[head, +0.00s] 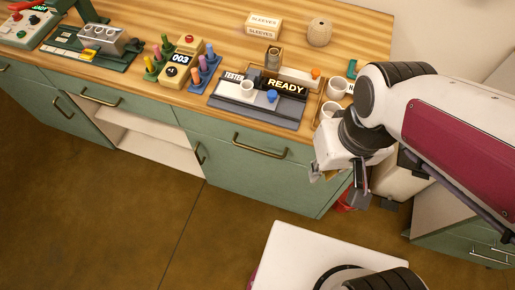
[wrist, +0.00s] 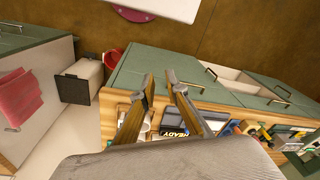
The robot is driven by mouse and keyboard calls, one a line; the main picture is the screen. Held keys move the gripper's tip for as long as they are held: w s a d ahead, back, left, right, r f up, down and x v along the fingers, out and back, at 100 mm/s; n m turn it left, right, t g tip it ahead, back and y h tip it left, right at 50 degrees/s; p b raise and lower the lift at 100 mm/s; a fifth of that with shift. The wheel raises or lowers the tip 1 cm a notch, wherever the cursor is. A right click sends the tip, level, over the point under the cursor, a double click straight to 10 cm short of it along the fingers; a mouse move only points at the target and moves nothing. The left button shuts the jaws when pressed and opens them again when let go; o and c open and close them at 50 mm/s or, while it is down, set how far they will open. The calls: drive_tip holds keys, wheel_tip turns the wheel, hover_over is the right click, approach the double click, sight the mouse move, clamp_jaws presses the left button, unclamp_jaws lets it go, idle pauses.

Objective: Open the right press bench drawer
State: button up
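The press bench (head: 145,125) has green fronts under a wooden top. Its right drawer (head: 225,143) looks shut, its front flush with the bench, and carries a dark bronze bar handle (head: 260,152). My gripper (head: 338,186) hangs near the bench's right end, to the right of this handle and apart from it. In the wrist view my gripper (wrist: 160,80) has its two fingers spread with nothing seen between them.
The tester (head: 262,98) reading READY, cups (head: 334,88) and button boxes stand on the top. An open shelf bay (head: 160,145) lies left of the right cabinet. A red bin (wrist: 110,57) stands beyond the bench end. The floor (head: 130,230) before the bench is clear.

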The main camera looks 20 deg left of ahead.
drive_tip(key=s+a+f+n+g, duration=0.15)
drive_tip(key=s+a+f, duration=0.25)
drive_tip(key=a+f, duration=0.5)
drive_tip(key=s+a+f+n+g, duration=0.1)
drive_tip(key=s+a+f+n, duration=0.2)
drive_tip(key=a+f, duration=0.55)
drive_tip(key=s+a+f+n+t, duration=0.1)
drive_tip(key=s+a+f+t, duration=0.1)
drive_tip(key=f, duration=0.6)
drive_tip(key=s+a+f+n+t, duration=0.1)
drive_tip(key=a+f+t, duration=0.15)
drive_tip(key=f, duration=0.55)
drive_tip(key=w+d+f+n+t, duration=0.3)
drive_tip(key=w+d+t, duration=0.1)
drive_tip(key=w+t, duration=0.35)
drive_tip(key=w+r+n+t, duration=0.1)
drive_tip(key=w+r+t, duration=0.1)
drive_tip(key=r, duration=0.4)
drive_tip(key=w+r+n+t+h, duration=0.1)
drive_tip(key=w+r+n+t, duration=0.1)
drive_tip(key=w+r, duration=0.3)
drive_tip(key=shift+w+d+r+t, duration=0.2)
drive_tip(key=shift+r+t, duration=0.25)
drive_tip(key=shift+t, duration=0.4)
drive_tip(key=shift+w, duration=0.1)
